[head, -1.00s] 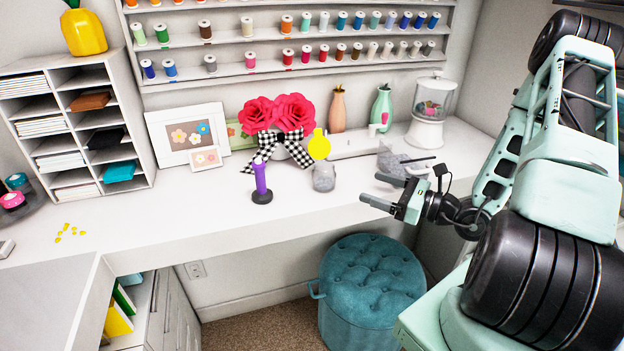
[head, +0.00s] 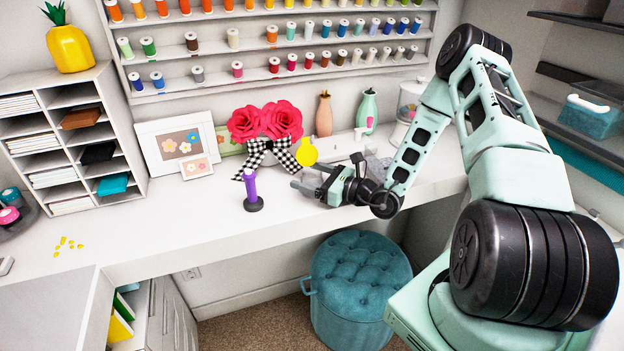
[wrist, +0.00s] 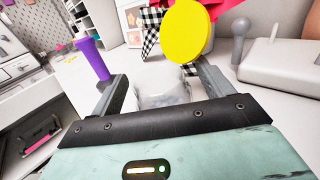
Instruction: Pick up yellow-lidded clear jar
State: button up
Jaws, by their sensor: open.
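The clear jar (wrist: 165,88) shows in the wrist view between the two fingers of my gripper (wrist: 160,82). Its round yellow lid (wrist: 190,32) stands up above the clear body, facing the camera. In the head view the yellow lid (head: 307,151) shows just behind my gripper (head: 312,178), which hides most of the jar's body. My gripper is open, with one finger on each side of the jar; I cannot tell whether either touches it.
A purple tool on a dark base (head: 251,190) stands just left of my gripper. Red flowers with a checkered bow (head: 265,130) are behind. A white device (wrist: 275,60) is to the right. The desk's left part is mostly clear, with small yellow bits (head: 68,244).

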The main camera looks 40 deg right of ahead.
jog(key=shift+w+a, duration=0.25)
jog(key=shift+w, duration=0.3)
jog(key=c, duration=1.1)
jog(key=shift+r, duration=0.1)
